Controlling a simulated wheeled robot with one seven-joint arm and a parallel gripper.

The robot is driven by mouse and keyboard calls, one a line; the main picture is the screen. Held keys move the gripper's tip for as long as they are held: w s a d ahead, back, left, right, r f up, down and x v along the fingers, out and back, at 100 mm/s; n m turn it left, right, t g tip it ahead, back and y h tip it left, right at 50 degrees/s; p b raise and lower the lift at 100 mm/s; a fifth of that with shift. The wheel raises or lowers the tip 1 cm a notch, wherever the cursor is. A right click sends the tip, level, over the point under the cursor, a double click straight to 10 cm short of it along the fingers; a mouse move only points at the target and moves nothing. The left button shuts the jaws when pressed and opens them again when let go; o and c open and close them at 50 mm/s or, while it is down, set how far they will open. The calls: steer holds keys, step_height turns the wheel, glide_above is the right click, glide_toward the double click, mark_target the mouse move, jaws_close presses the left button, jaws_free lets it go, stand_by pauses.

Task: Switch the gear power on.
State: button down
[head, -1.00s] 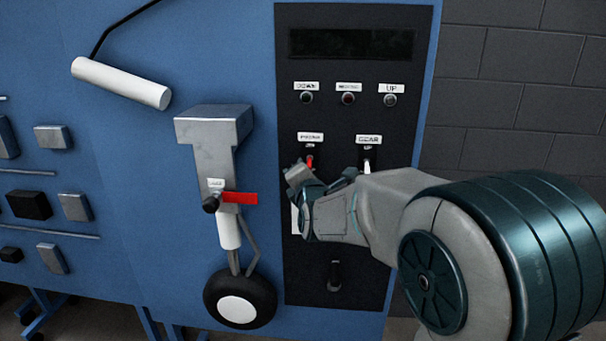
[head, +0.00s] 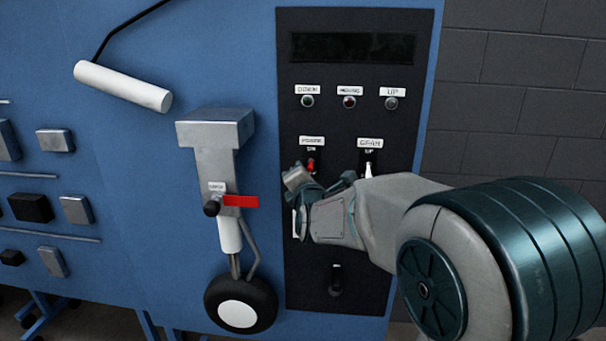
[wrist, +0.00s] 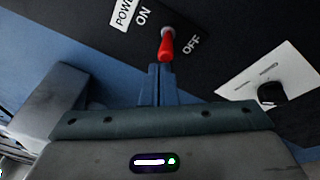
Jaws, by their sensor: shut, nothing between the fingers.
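The red power switch (head: 310,165) sits under the POWER label (head: 312,141) on the black control panel (head: 347,236). In the wrist view the red lever (wrist: 166,46) is between the ON and OFF markings, and I cannot tell which way it is set. My gripper (head: 291,174) is shut and empty, just below the switch. In the wrist view its closed fingertips (wrist: 156,69) are at the lower end of the red lever, close to or touching it.
Several round indicators, including the DOWN light (head: 307,102), line the panel above; the display (head: 352,47) is dark. A landing gear model (head: 216,133) with a red tab (head: 241,201) stands left. A black knob (head: 335,281) sits low on the panel.

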steer(key=s+a+b, duration=0.1)
steer(key=s, duration=0.8)
steer(key=shift+s+a, duration=0.2)
steer(key=shift+a, duration=0.05)
steer(key=s+d+f+m+g, duration=0.4)
steer(key=s+f+m, duration=0.1)
steer(key=s+m, duration=0.3)
steer(key=s+d+f+m+g+h, duration=0.1)
steer(key=s+d+f+m+g, duration=0.3)
steer(key=s+m, duration=0.5)
steer(key=s+d+f+m+g+h, duration=0.1)
steer(key=s+d+f+m+g, duration=0.4)
steer(key=s+f+m+g, duration=0.1)
steer(key=s+f+m, duration=0.1)
steer(key=s+m, duration=0.1)
steer(key=m, duration=0.1)
steer(key=shift+s, duration=0.2)
